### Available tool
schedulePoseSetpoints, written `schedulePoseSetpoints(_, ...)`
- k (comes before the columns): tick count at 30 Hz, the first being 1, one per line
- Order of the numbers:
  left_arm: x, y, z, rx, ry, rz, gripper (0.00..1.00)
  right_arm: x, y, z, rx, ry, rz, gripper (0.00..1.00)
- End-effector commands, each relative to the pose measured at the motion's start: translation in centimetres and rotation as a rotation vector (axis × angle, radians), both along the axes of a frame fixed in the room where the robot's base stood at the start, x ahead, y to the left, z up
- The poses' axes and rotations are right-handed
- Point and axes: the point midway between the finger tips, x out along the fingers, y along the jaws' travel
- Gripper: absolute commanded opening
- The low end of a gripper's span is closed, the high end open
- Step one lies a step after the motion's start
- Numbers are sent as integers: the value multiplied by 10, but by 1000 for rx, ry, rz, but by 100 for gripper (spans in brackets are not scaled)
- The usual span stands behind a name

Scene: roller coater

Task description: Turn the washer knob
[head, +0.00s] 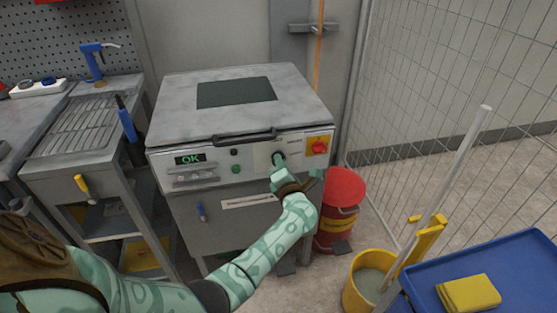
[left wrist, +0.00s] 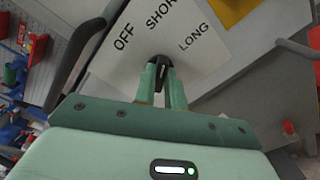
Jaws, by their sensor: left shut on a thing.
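The washer (head: 240,130) is a grey metal cabinet with a lid and a white front panel. Its black knob (left wrist: 160,62) sits on a white plate marked OFF, SHORT and LONG. My left gripper (head: 278,165) reaches the right part of the panel. In the left wrist view its two green fingers (left wrist: 162,78) are closed around the knob. The knob's white mark lies between the fingertips; which label it points to I cannot tell for sure. The display (head: 190,158) reads OK. My right gripper is not in view.
A red rotary switch (head: 319,147) on a yellow plate is right of the knob. A handle bar (head: 245,137) runs along the lid's front. A red bin (head: 343,190), a yellow bucket (head: 357,295) and a blue cart (head: 535,262) stand right. A workbench (head: 60,172) stands left.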

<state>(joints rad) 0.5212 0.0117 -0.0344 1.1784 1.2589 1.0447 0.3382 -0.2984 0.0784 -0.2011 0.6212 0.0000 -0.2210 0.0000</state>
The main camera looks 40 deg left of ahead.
Motion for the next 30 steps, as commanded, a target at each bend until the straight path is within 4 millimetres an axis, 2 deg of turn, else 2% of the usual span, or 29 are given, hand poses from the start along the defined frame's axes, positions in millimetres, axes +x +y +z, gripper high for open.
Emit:
schedulePoseSetpoints(3, 0, -2, 2, 67, 84, -2, 0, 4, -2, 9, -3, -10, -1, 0)
schedulePoseSetpoints(15, 0, -2, -1, 265, 317, -3, 0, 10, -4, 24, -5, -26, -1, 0)
schedulePoseSetpoints(30, 0, -2, -3, 354, 420, -4, 0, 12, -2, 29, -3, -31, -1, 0)
